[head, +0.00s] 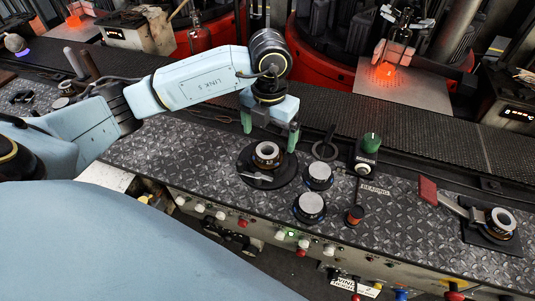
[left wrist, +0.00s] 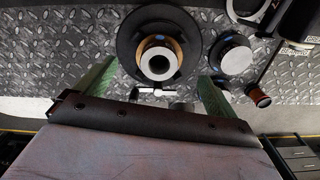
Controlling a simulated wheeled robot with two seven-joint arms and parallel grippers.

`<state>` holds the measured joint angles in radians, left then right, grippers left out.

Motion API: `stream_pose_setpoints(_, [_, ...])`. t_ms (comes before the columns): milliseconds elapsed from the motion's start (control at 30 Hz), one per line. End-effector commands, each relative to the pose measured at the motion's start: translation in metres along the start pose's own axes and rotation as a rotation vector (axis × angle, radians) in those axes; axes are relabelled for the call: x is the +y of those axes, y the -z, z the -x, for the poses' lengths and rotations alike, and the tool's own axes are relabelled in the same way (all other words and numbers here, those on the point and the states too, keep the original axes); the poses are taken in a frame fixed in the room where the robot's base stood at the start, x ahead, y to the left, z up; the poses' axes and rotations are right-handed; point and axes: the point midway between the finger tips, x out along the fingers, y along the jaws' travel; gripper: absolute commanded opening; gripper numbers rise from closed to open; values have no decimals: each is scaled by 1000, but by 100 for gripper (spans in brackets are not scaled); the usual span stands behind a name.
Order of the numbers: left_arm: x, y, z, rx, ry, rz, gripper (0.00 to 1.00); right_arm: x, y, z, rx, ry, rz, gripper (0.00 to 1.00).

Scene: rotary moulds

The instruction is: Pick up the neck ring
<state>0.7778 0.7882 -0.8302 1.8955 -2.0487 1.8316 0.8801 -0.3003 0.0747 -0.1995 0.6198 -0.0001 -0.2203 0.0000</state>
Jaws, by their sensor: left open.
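A neck ring, a short ring with a pale top face and a copper-coloured side (head: 266,151), sits on a round black pad (head: 284,178) on the diamond-plate deck. It also shows in the left wrist view (left wrist: 171,50), near the top middle on its black disc. A small silver lever or clip lies at its near side. My left gripper (head: 269,131) is open and empty, its green fingers pointing down. In the head view it hangs just beyond the ring; in the left wrist view the fingers (left wrist: 155,84) lie either side of the ring's line, apart from it. My right gripper is not in view.
Two silver-topped round knobs (head: 318,174) stand right of the pad, with a green knob (head: 371,142) and an orange-brown knob (head: 354,214) near them. A similar ring (head: 502,220) sits on a black plate at far right, beside a red-handled tool (head: 428,190). Red machinery with glowing parts stands behind.

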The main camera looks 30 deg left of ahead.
Motion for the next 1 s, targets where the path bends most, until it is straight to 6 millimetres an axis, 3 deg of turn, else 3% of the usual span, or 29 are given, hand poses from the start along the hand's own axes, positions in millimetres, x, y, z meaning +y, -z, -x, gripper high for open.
stream_pose_setpoints(167, [0, 2, -12, 2, 0, -1, 95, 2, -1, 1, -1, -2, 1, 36])
stream_pose_setpoints(467, [0, 7, -53, 1, 3, -1, 95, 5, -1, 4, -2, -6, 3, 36])
stream_pose_setpoints(767, [0, 7, -58, -1, 2, -2, 95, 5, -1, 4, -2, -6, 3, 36])
stream_pose_setpoints(1000, [0, 7, -57, -1, 2, -2, 64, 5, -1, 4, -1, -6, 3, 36])
